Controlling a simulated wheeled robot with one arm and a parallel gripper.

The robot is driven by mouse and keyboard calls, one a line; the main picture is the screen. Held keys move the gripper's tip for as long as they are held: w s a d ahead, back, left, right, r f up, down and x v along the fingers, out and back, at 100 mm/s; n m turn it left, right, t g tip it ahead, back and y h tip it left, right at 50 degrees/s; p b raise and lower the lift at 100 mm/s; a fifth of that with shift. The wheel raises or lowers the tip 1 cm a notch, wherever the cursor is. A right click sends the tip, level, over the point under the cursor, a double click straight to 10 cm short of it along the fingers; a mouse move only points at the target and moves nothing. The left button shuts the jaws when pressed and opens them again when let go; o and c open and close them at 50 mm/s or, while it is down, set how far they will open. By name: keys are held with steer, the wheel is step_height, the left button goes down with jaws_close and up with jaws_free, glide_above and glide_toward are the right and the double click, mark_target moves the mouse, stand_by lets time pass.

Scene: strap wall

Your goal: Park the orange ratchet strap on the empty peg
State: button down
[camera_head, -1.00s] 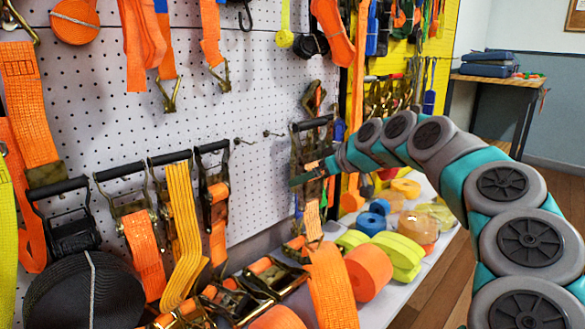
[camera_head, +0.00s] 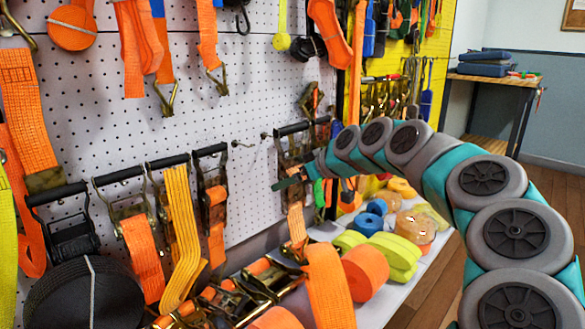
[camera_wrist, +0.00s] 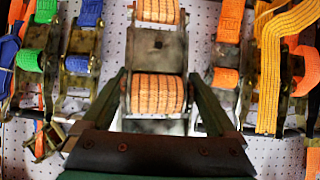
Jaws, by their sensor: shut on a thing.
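The orange ratchet strap (camera_head: 296,222) has a metal ratchet with a black handle and orange webbing hanging below. My gripper (camera_head: 288,182) is shut on it, right of the pegboard's bare stretch. In the wrist view the strap's orange coil (camera_wrist: 158,95) sits between my two fingers, with its metal body above. A pair of bare peg prongs (camera_head: 240,144) sticks out of the pegboard, left of the held strap and apart from it. The wrist view does not clearly show the prongs.
Ratchet straps with black handles (camera_head: 210,190) hang left of the bare prongs. Other straps hang above. A shelf below holds a yellow-green roll (camera_head: 388,255), an orange roll (camera_head: 365,272) and loose ratchets. A black webbing roll (camera_head: 85,295) is at lower left.

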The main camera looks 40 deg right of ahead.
steer(key=shift+w+a+f+p, duration=0.75)
steer(key=shift+w+p, duration=0.45)
steer(key=shift+w, duration=0.85)
steer(key=shift+w+a+f+p, duration=0.8)
steer(key=shift+w+p, duration=0.4)
steer(key=shift+w, duration=0.9)
steer(key=shift+w+a+f+p, duration=0.6)
steer(key=shift+w+a+p, duration=0.45)
steer(key=shift+w, duration=1)
steer(key=shift+d, duration=0.2)
jaws_free()
steer(key=shift+f, duration=0.1)
